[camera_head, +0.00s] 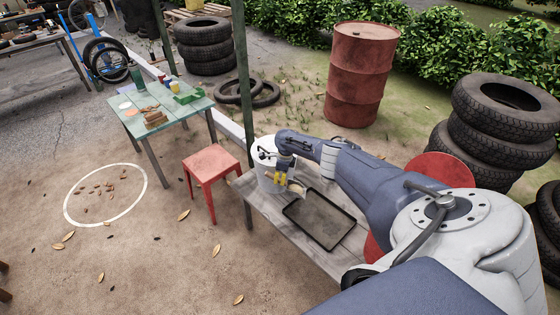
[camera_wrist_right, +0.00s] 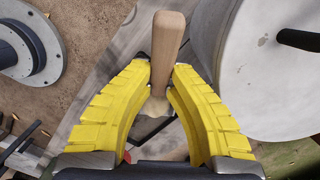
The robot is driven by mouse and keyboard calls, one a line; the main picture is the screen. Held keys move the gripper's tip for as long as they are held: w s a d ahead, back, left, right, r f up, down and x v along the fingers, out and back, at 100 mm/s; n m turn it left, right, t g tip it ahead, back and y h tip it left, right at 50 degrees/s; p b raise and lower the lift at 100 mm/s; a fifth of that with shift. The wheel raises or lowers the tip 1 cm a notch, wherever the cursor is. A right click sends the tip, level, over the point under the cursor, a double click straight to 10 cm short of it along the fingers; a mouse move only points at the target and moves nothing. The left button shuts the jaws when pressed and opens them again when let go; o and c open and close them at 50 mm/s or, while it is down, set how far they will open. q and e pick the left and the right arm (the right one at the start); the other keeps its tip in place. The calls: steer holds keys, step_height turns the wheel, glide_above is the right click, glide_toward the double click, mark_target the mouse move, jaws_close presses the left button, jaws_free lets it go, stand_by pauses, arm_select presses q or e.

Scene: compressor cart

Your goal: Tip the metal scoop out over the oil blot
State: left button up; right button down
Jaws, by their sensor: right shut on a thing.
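My right gripper (camera_head: 280,178) has yellow fingers and is over the left end of the grey wooden bench, beside a white bucket (camera_head: 266,182). In the right wrist view its fingers (camera_wrist_right: 160,80) are closed around a light wooden handle (camera_wrist_right: 168,42). No oil blot can be made out clearly in either view. My left gripper is not in view.
A black-rimmed tray (camera_head: 327,244) lies on the bench (camera_head: 262,205). A red stool (camera_head: 211,161) stands to its left, near a green table (camera_head: 178,105). A white ring (camera_head: 66,203) with leaves inside is on the ground. A rusty barrel (camera_head: 358,80) and tyres (camera_head: 500,120) stand behind.

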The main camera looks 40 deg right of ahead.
steer(key=s+d+r+t+y, duration=0.5)
steer(key=s+d+t+y, duration=0.1)
steer(key=s+d+t, duration=0.1)
steer(key=shift+s+r+t, duration=0.3)
steer(key=shift+s+r, duration=0.05)
steer(key=shift+s, duration=0.35)
stand_by(0.9)
steer(key=shift+r, duration=0.1)
stand_by(1.4)
